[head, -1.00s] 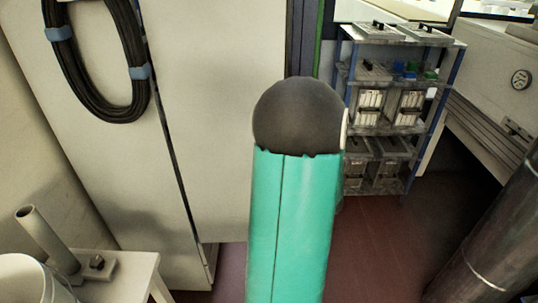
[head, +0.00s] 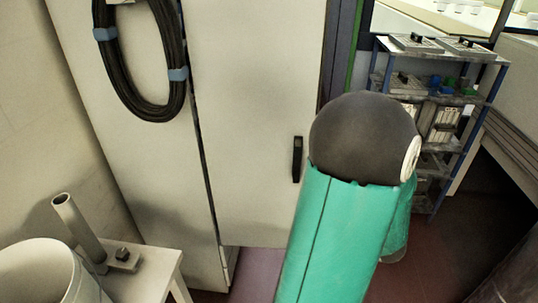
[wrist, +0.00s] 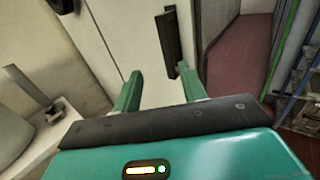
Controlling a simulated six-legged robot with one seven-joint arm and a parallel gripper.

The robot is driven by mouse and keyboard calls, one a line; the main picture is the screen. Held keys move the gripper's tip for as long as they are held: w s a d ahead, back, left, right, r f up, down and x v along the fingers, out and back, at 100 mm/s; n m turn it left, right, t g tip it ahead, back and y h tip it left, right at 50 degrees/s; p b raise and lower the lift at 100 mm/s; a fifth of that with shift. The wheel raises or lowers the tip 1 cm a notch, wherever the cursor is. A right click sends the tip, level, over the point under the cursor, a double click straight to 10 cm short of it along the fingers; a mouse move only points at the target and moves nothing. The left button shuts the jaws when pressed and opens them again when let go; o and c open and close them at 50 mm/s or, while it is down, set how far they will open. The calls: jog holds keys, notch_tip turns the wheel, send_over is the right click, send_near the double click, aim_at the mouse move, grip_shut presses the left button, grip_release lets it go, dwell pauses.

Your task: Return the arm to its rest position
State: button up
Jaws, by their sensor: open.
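My gripper (wrist: 158,88) shows in the wrist view with its two green fingers spread wide apart. Nothing is between them. Past the fingers is the pale cabinet door with its dark handle (wrist: 172,45); the fingers appear in front of it, and I cannot tell how far off. In the head view my arm, green with a dark rounded joint, rises at the centre right and hides part of the cabinet and shelf. The gripper itself is hidden in the head view.
The tall pale cabinet (head: 255,120) stands ahead, with a coiled black hose (head: 150,60) on it. A blue-post shelf rack (head: 470,150) is at the right. A small white table (head: 150,280) with a grey tube (head: 78,225) and a white bucket (head: 40,275) is at lower left. Reddish floor (head: 425,265) is open between.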

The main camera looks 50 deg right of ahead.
jog(key=w+a+r+n+g+y, duration=0.1)
jog(key=w+a+n+g+y, duration=0.1)
jog(key=w+a+n+y, duration=0.45)
jog(key=w+a+r+n+g+y, duration=0.1)
jog(key=w+a+n+y, duration=0.25)
jog(key=a, duration=0.55)
jog(key=w+a+r+n+g+y, duration=0.1)
jog(key=w+a+n+g+y, duration=0.1)
jog(key=w+a+n+y, duration=0.35)
jog(key=s+a+n+g+h, duration=0.35)
jog(key=a+n+g, duration=0.45)
jog(key=a+n, duration=0.65)
jog(key=s+a+r+n+t+h, duration=0.1)
jog(key=a+r+n+h, duration=0.4)
jog(key=n, duration=0.5)
jog(key=shift+s+a+r+t+h, duration=0.2)
jog(key=shift+s+t+h, duration=0.1)
jog(key=shift+s+t, duration=0.1)
jog(key=shift+d+f, duration=0.1)
